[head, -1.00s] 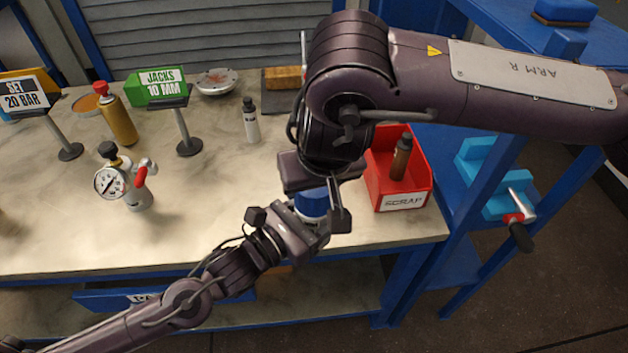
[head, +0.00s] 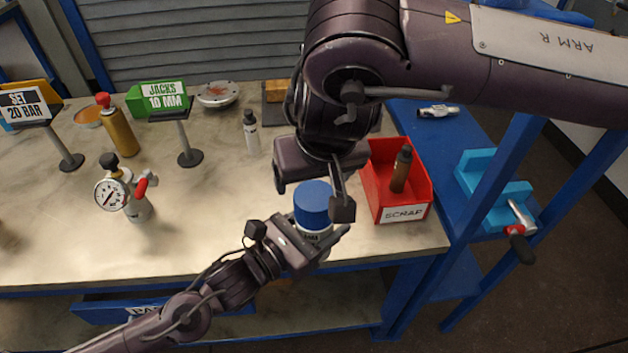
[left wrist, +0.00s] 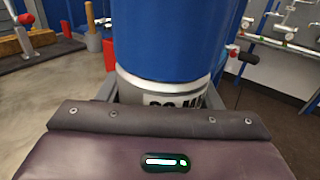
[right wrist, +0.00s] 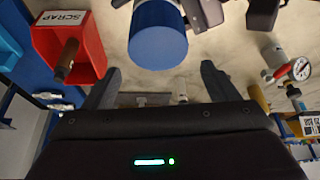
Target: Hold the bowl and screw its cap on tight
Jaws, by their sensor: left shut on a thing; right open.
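The bowl (head: 318,239) is a pale vessel with a dark-lettered label, held over the bench's front edge. My left gripper (head: 305,240) is shut on it. Its blue cap (head: 313,203) sits on top; in the left wrist view the cap (left wrist: 170,38) meets a white rim (left wrist: 165,90) above the label. How tight it is cannot be told. My right gripper (head: 312,192) is open above the cap. In the right wrist view the cap (right wrist: 158,38) lies beyond the two spread fingertips, apart from them.
A red scrap bin (head: 402,190) with a brown bottle stands close to the right. A pressure gauge vessel (head: 125,190), a small white bottle (head: 250,130) and a sign stand (head: 185,140) are on the left and back of the bench. The bench's middle is clear.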

